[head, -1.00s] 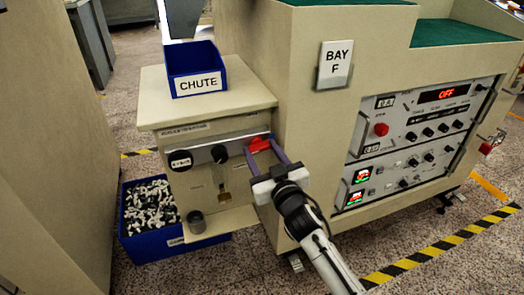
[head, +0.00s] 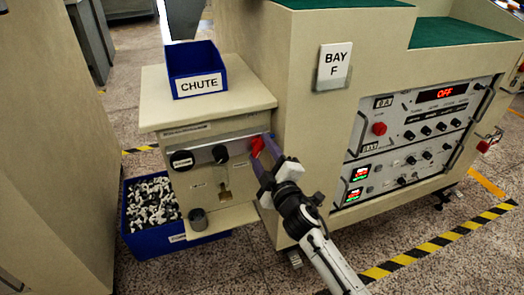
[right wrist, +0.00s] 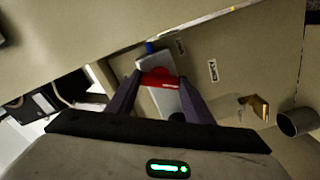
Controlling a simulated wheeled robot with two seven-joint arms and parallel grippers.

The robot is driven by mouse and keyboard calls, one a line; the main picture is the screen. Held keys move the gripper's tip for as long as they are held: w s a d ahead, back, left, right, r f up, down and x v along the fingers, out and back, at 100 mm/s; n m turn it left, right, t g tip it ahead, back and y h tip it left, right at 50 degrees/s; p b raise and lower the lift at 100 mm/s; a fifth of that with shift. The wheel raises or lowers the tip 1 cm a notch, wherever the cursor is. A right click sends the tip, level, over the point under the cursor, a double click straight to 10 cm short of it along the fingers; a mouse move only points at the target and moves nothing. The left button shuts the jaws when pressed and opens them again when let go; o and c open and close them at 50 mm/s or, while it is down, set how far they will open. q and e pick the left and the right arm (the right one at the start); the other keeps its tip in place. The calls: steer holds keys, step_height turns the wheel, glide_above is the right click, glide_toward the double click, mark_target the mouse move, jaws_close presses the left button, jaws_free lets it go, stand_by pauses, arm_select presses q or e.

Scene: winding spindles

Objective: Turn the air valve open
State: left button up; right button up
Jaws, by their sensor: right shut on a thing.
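The air valve's red handle (head: 257,146) is on the front panel of the beige cabinet, at its right end. It is tilted steeply in the head view. My right gripper (head: 264,160) reaches it from the lower right, rolled to one side, with its purple fingers at the handle. In the right wrist view the red handle (right wrist: 160,80) lies between the two fingertips, and the gripper is shut on it. The fingers hide part of the handle in the head view. My left gripper is not in view.
Left of the valve are black knobs (head: 220,153) and a small brass part (head: 224,195). A grey cup (head: 198,219) stands on the ledge below. A blue chute bin (head: 197,85) sits on top. A blue bin of parts (head: 160,238) stands on the floor.

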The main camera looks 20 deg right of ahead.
steer(key=n, duration=0.3)
steer(key=shift+n, duration=1.3)
steer(key=o, duration=1.1)
steer(key=shift+c, duration=0.2)
steer(key=shift+s, duration=0.1)
steer(key=s+p, duration=0.1)
steer(key=s, duration=0.9)
steer(key=shift+d, duration=0.15)
steer(key=shift+s, duration=0.1)
